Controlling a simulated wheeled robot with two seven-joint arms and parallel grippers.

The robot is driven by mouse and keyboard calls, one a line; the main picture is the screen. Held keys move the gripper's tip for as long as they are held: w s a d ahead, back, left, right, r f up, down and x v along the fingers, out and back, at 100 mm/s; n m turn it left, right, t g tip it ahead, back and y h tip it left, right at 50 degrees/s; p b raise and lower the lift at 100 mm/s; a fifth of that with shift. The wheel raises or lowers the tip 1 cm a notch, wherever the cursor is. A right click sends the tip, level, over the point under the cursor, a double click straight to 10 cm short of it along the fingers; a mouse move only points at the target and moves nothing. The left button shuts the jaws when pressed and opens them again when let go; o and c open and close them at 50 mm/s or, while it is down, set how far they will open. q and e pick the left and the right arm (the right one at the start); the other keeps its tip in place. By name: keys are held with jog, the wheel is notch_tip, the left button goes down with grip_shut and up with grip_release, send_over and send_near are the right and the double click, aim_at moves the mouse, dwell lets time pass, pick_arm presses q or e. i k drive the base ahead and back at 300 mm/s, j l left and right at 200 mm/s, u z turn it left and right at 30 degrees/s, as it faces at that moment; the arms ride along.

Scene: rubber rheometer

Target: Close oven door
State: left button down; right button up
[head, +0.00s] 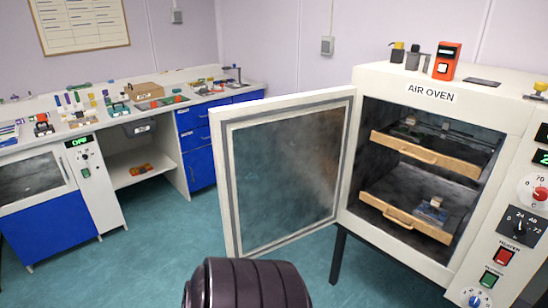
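The air oven (405,82) stands at the right, white, labelled "AIR OVEN", with its front open. Its oven door (285,165) is swung wide open to the left, hinged at the oven's left front edge, with a dark glass pane in a white frame. Inside the oven are two wooden-fronted shelves, an upper shelf (418,150) and a lower shelf (405,217), with small items on them. A dark rounded ribbed part, probably of my own arm, shows at the bottom centre, below the door. Neither gripper's fingers can be seen.
An orange device (446,61) and small tools stand on the oven top. Oven knobs and switches line the right side. A long workbench (190,97) with blue cabinets and many small items runs along the left and back. The teal floor (165,235) between bench and door is clear.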

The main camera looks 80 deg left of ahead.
aim_at(280, 162)
jog(key=k+j, duration=0.1)
jog(key=j, duration=0.45)
jog(key=k+j, duration=0.1)
jog(key=j, duration=0.45)
jog(key=k+j, duration=0.1)
jog(key=j, duration=0.45)
jog(key=k+j, duration=0.1)
jog(key=j, duration=0.45)
jog(key=k+j, duration=0.1)
jog(key=j, duration=0.45)
jog(key=k+j, duration=0.1)
jog(key=j, duration=0.45)
jog(key=k+j, duration=0.15)
jog(key=j, duration=0.4)
jog(key=k+j, duration=0.1)
jog(key=j, duration=0.45)
